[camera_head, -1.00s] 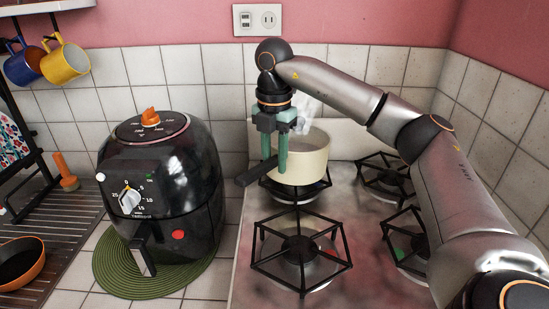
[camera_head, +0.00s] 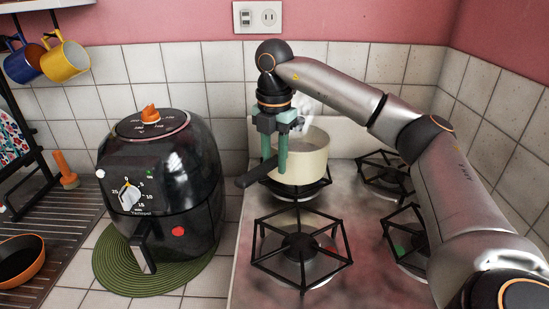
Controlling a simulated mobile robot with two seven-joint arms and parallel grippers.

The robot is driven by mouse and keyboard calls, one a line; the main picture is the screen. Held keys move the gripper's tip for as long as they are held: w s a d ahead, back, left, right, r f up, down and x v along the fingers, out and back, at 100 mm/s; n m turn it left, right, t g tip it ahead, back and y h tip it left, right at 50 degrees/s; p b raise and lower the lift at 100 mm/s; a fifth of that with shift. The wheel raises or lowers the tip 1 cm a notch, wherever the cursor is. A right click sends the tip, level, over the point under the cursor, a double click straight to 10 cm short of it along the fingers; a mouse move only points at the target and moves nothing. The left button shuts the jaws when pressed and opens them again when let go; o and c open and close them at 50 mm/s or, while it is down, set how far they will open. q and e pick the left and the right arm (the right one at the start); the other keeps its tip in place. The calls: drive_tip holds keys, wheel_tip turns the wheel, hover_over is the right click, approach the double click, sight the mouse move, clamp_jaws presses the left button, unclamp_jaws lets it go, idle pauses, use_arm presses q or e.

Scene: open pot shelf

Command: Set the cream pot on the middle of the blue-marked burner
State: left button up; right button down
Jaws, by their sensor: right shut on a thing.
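The cream pot (camera_head: 304,164) is upright over the back left burner (camera_head: 296,192), at or just above its black grate; I cannot tell whether it touches. Its dark handle (camera_head: 254,177) points to the front left. My right gripper (camera_head: 274,164), with teal fingers, points down and is shut on the pot's handle. I see no blue mark; the pot hides most of the back left burner. My left gripper is not in view.
The front left burner (camera_head: 301,247) and back right burner (camera_head: 384,174) are empty. A black air fryer (camera_head: 165,190) stands on a green mat (camera_head: 112,279) left of the stove.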

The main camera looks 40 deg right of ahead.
drive_tip(key=c, duration=0.5)
unclamp_jaws()
drive_tip(key=shift+f, duration=0.1)
drive_tip(key=shift+f, duration=0.2)
drive_tip(key=shift+r, duration=0.5)
wheel_tip(320, 180, up, 12)
drive_tip(key=p, duration=0.3)
drive_tip(key=shift+f, duration=0.1)
